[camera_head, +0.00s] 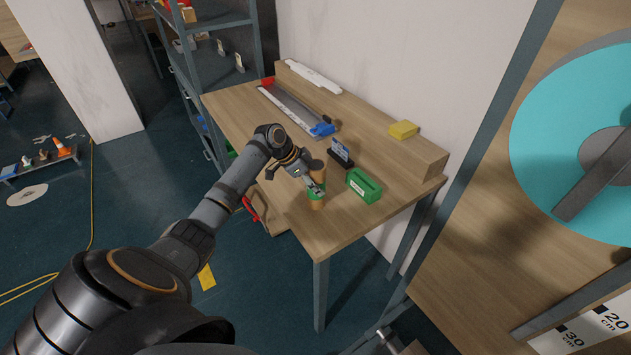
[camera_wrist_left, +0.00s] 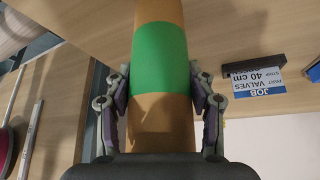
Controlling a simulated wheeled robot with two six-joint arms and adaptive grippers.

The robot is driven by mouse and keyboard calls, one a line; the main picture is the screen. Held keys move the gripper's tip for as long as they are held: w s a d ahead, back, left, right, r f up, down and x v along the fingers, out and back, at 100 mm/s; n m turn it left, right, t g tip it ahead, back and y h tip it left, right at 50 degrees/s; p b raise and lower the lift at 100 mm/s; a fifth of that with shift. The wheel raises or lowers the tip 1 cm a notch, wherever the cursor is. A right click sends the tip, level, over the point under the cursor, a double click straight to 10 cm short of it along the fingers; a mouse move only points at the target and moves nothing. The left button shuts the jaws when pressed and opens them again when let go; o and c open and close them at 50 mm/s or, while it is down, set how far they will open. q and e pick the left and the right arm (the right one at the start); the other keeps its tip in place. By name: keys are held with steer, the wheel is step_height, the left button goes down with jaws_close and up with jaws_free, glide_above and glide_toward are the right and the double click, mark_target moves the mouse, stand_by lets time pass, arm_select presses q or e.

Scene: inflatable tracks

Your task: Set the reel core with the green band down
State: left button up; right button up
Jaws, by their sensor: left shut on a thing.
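The reel core (camera_head: 318,203) is a brown tube with a green band around it. In the left wrist view the reel core (camera_wrist_left: 160,60) runs between the two fingers, with the green band just ahead of them. My left gripper (camera_head: 309,187) is shut on the core near the front edge of the wooden table (camera_head: 235,111). The core looks upright in the head view. I cannot tell whether its lower end touches the table top. My right gripper is not in view.
A green box (camera_head: 364,186) stands right of the core, and a dark holder with a job card (camera_head: 341,152) stands behind it. A tray with blue and red ends (camera_head: 290,108) lies farther back. A yellow block (camera_head: 403,130) sits on the rear ledge. The table's front right corner is bare.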

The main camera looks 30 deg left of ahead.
arm_select(q)
steer(key=shift+f, duration=0.15)
steer(key=o, duration=1.2)
steer(key=b+v, duration=0.2)
steer(key=v, duration=1)
steer(key=shift+b, duration=0.35)
